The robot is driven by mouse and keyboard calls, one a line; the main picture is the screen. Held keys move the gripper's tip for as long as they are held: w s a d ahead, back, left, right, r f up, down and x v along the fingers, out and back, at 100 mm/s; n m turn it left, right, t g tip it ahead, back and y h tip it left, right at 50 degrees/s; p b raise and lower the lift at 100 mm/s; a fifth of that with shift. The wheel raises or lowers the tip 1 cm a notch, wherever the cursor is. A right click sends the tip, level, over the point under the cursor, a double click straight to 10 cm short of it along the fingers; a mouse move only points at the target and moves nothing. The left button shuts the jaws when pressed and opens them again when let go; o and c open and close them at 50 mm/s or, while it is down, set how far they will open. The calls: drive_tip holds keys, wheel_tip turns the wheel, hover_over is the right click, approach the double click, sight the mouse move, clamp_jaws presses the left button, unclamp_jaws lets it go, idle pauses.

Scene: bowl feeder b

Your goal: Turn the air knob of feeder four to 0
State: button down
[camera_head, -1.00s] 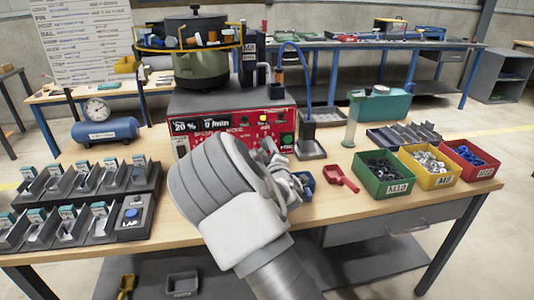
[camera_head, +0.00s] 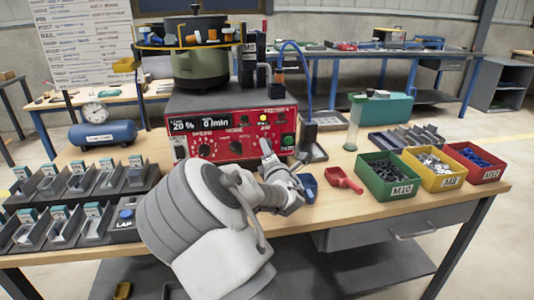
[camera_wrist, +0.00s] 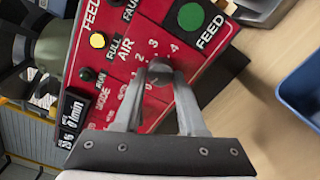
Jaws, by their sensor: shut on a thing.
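The feeder's red control panel (camera_head: 214,148) stands at the back of the bench, under the dark green bowl (camera_head: 200,65). In the wrist view, the dark air knob (camera_wrist: 160,70) sits beside the AIR label (camera_wrist: 125,48), with white scale numbers around it. My gripper (camera_wrist: 160,76) is shut on this knob, one finger on each side. The knob's pointer and its exact setting cannot be made out. In the head view, my gripper (camera_head: 268,155) is at the panel's lower right, and the knob is hidden behind it. The display (camera_head: 199,124) reads 20 % and 0 /min.
A green FEED button (camera_wrist: 190,16) and a lit yellow lamp (camera_wrist: 97,40) are close to my fingers. A blue scoop (camera_head: 308,186) and a red scoop (camera_head: 344,181) lie right of my arm. Green (camera_head: 390,198), yellow and red bins stand farther right.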

drive_tip(key=n+b, duration=0.1)
drive_tip(key=n, duration=0.2)
drive_tip(key=shift+n, duration=0.3)
idle(0.3)
drive_tip(key=shift+c, duration=2.4)
unclamp_jaws()
drive_tip(key=shift+s, duration=0.1)
drive_tip(key=p+v, duration=0.3)
drive_tip(key=v, duration=1.4)
drive_tip(key=shift+p, duration=0.3)
drive_tip(key=shift+s+d, duration=0.1)
